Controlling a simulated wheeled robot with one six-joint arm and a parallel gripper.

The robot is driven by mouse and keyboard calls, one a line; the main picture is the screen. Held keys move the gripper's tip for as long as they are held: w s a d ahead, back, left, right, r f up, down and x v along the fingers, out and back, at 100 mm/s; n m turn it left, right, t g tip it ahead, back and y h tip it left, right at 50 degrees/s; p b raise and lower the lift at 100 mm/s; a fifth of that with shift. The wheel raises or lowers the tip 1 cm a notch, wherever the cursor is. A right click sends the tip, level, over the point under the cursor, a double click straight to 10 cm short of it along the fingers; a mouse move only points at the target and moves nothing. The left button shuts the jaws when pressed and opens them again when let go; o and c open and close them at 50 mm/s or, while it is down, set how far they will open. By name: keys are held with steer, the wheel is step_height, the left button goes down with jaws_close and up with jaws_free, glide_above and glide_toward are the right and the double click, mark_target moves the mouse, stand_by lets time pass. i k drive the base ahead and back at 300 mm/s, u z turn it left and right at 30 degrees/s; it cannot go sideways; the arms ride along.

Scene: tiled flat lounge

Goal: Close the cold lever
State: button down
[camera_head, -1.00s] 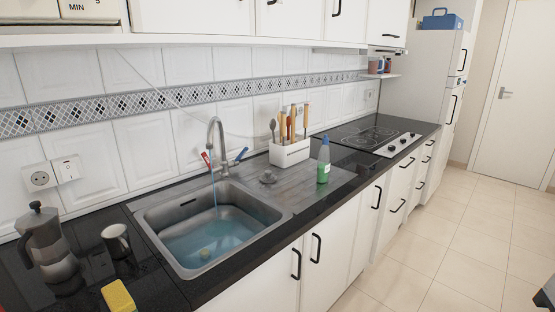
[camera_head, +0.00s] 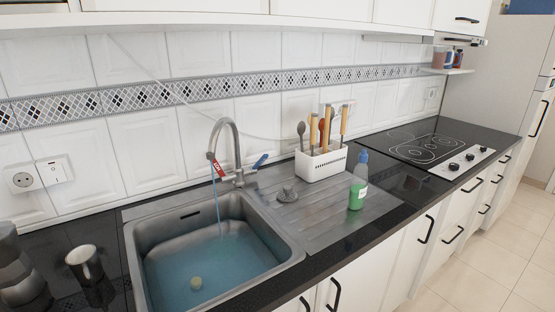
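The cold lever (camera_head: 261,160) is the blue handle on the right side of the tap. It is tilted up and out to the right. The red lever (camera_head: 217,168) is on the left side of the tap. The curved metal tap (camera_head: 237,140) stands behind the sink, and a thin stream of water (camera_head: 219,212) runs from its spout. My gripper is not in view.
A white utensil holder (camera_head: 322,165) and a green soap bottle (camera_head: 358,183) stand right of the sink. A mug (camera_head: 86,264) and a moka pot (camera_head: 18,270) stand at the left. The hob (camera_head: 428,150) is farther right. Wall cabinets hang above.

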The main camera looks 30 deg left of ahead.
mark_target(254, 169)
steer(key=u, duration=0.3)
steer(key=i, duration=0.65)
steer(key=u, duration=0.9)
steer(key=i, duration=0.45)
steer(key=u, duration=0.4)
